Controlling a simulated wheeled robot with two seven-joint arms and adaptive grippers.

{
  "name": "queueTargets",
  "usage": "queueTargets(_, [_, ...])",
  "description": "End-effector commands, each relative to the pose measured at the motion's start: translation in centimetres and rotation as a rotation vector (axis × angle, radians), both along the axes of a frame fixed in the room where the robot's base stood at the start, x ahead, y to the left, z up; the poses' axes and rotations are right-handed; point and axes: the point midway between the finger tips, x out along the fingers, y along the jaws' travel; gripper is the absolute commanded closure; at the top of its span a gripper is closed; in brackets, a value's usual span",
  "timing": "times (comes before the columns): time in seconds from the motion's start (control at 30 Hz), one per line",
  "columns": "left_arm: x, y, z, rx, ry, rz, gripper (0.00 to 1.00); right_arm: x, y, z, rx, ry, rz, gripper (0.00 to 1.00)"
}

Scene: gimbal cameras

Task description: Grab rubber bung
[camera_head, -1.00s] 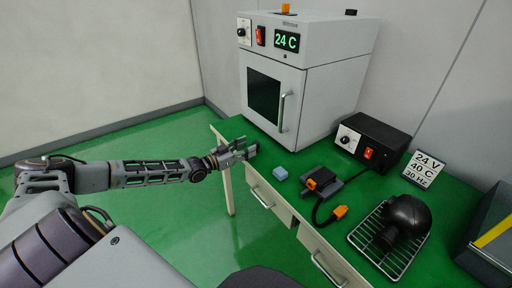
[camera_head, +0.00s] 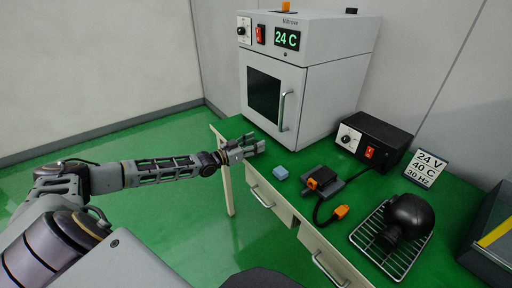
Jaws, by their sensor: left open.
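My left gripper (camera_head: 259,146) reaches in from the left over the near left part of the green table (camera_head: 228,126). Its fingers are apart with nothing between them. No thing in view is clearly a rubber bung. A small black piece (camera_head: 351,11) on top of the oven at the right may be it, but it is too small to tell. My right gripper is not in view.
A white oven (camera_head: 325,90) reading 24 C stands at the back. A black control box (camera_head: 375,141), an orange-and-black device (camera_head: 321,179) with a cable, a sign (camera_head: 427,168) and a wire rack (camera_head: 369,246) bearing a black rounded object (camera_head: 408,218) crowd the right.

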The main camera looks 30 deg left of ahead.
Motion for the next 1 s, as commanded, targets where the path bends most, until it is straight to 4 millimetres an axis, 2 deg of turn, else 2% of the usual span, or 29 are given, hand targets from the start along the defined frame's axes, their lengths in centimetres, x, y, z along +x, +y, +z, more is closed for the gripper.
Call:
queueTargets(0.2, [0.78,-0.31,-0.02,0.001,0.000,0.000,0.46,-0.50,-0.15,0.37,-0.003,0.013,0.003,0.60])
queueTargets(0.7, [0.84,-0.36,-0.02,0.000,0.001,0.000,0.46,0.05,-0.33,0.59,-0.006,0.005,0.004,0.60])
queueTargets(0.77, [0.84,-0.36,-0.02,0.000,0.001,0.000,0.52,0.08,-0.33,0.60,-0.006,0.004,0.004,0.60])
queueTargets(1.0, [0.84,-0.36,-0.01,0.001,0.001,0.000,0.82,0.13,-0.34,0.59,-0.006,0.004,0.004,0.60])
